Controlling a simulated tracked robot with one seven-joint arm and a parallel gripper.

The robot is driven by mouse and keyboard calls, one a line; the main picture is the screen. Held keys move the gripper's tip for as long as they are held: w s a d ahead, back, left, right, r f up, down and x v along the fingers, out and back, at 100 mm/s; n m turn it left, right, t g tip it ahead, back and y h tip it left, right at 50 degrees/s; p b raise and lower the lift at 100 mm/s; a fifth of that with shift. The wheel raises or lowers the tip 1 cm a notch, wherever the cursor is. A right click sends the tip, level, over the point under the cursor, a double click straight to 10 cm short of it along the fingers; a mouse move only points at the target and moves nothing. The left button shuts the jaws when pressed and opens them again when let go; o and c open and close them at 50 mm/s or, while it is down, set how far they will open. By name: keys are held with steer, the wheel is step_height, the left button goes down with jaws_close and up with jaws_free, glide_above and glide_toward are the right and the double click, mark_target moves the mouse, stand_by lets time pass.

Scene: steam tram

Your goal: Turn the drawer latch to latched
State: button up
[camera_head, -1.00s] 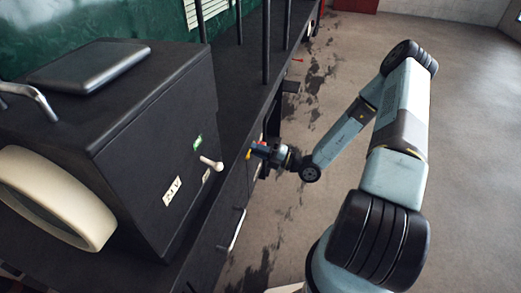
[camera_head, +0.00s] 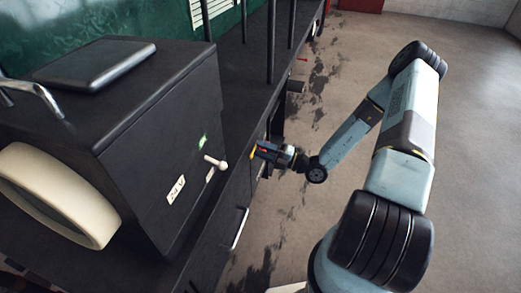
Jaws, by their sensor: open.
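A lever with a cream knob (camera_head: 216,162) sticks out from the side of a black box, between a green label (camera_head: 203,141) and a small pale label. I cannot tell whether this lever is the drawer latch. Below the box, a black front panel carries a pale bar handle (camera_head: 240,228), perhaps that of the drawer. My gripper (camera_head: 255,152) is to the right of the knob in the picture, pointing left toward the black side, with yellow and red marks at its end. It appears empty and open. I see no contact, and its depth is unclear.
The black box (camera_head: 140,150) has a metal handle on top and a large cream ring (camera_head: 58,197) at left. Black posts (camera_head: 271,50) rise from the dark ledge behind. The concrete floor (camera_head: 480,150) at right is clear.

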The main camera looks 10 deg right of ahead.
steer(key=v, duration=1.2)
steer(key=shift+d, duration=0.3)
steer(key=shift+s, duration=0.1)
steer(key=s+r+m+g+h, duration=0.1)
steer(key=s+r+m+h, duration=0.5)
steer(key=r+m, duration=0.4)
steer(key=s+r+m+g+h, duration=0.1)
steer(key=s+r+m+h, duration=0.5)
steer(key=r, duration=1.2)
steer(key=s+r+m+g+h, duration=0.1)
steer(key=s+r+m+h, duration=0.5)
steer(key=r+m, duration=0.8)
steer(key=shift+s+a+r+g, duration=0.2)
steer(key=shift+s+r+g, duration=0.1)
steer(key=shift+s+r, duration=0.3)
